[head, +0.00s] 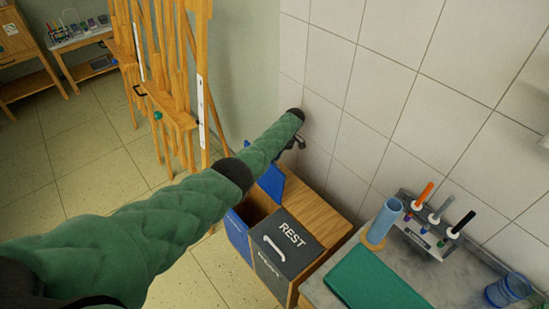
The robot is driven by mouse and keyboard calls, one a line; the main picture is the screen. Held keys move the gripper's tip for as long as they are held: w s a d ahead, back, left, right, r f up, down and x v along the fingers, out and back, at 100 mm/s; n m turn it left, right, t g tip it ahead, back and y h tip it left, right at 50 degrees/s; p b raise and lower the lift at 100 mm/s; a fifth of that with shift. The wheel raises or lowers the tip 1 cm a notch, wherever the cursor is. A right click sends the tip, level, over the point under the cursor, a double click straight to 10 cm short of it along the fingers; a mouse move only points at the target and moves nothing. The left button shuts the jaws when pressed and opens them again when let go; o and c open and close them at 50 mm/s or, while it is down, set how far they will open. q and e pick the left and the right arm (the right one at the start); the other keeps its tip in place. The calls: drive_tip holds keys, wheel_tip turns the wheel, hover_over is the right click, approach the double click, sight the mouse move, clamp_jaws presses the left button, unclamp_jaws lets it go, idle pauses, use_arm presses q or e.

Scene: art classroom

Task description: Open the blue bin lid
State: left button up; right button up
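The blue bin (238,236) stands in a wooden cabinet, left of a grey bin marked REST. Its dark inside shows at the top. The blue lid (272,183) is raised at the back of the bin, and my arm hides its middle. My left arm, in a green quilted sleeve, reaches over the blue bin from the left. My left gripper (297,143) is small and dark, near the tiled wall behind the lid's top. The wrist partly hides its fingers, and I cannot tell whether they are open or touch the lid. My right gripper is out of view.
The grey REST bin (286,247) has a closed lid with a white handle. A counter (451,274) at the right holds a blue cup (384,221), a green mat (375,281), a marker rack and a blue glass. Wooden easels (165,95) stand close on the left.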

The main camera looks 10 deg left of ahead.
use_arm(q)
drive_tip(key=o, duration=0.4)
drive_tip(key=shift+s+f, duration=0.25)
drive_tip(key=shift+f, duration=0.25)
drive_tip(key=shift+c, duration=0.2)
drive_tip(key=shift+o, duration=0.5)
drive_tip(key=shift+w+a+r, duration=0.1)
drive_tip(key=shift+w, duration=0.1)
drive_tip(key=shift+r, duration=0.2)
